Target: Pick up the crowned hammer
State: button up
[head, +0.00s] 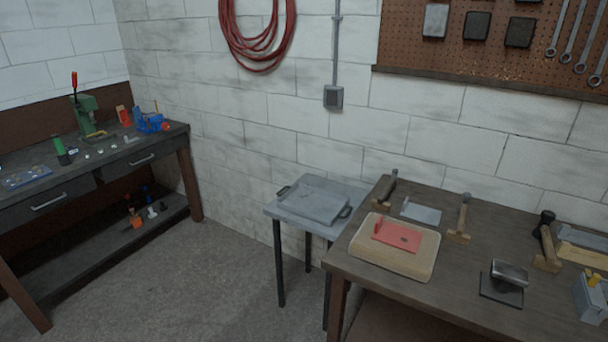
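I cannot tell from here which has the crowned face. My gripper is not in view.
Open floor (215,290) lies before the left workbench (100,165).

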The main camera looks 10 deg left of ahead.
aim_at(391, 185)
jog(key=i+j+u, duration=0.15)
jog(key=u, duration=0.25)
jog(key=i+j+u, duration=0.2)
jog(key=u, duration=0.15)
jog(key=i+j+u, duration=0.2)
jog(key=u, duration=0.2)
jog(key=i+u, duration=0.25)
jog(key=u, duration=0.15)
jog(key=i+j, duration=0.1)
jog(key=i, duration=0.3)
jog(key=i+z, duration=0.1)
jog(key=i, duration=0.25)
jog(key=i+l+z, duration=0.15)
jog(key=i+z, duration=0.15)
jog(key=z, duration=0.2)
jog(key=i+z, duration=0.65)
jog(key=z, duration=0.3)
jog(key=i+j+z, duration=0.25)
jog(key=z, duration=0.2)
jog(key=i+z, duration=0.65)
